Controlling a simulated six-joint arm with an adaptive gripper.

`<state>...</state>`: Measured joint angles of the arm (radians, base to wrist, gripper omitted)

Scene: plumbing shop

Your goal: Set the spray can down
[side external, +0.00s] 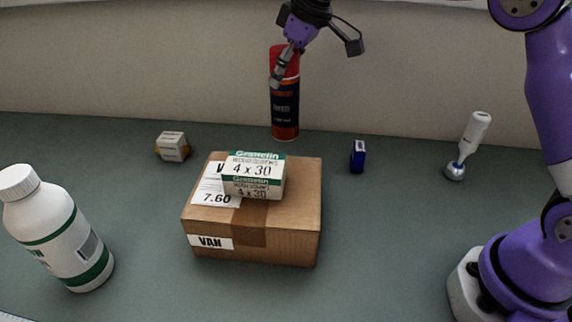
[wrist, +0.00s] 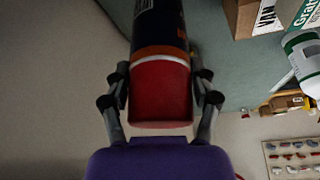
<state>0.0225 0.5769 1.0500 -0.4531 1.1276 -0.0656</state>
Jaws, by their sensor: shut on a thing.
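The spray can (side external: 285,105) is dark with a red top and an orange band near its base. It is upright behind the cardboard box in the side external view, close to the back wall. My gripper (side external: 283,68) is shut on its red upper part. In the wrist view the red cap of the can (wrist: 160,95) sits between the two fingers of my gripper (wrist: 162,100). The can's base appears at or just above the bench surface; I cannot tell whether it touches.
A cardboard box (side external: 290,220) with a small Gramelin carton (side external: 254,176) on top stands in front of the can.

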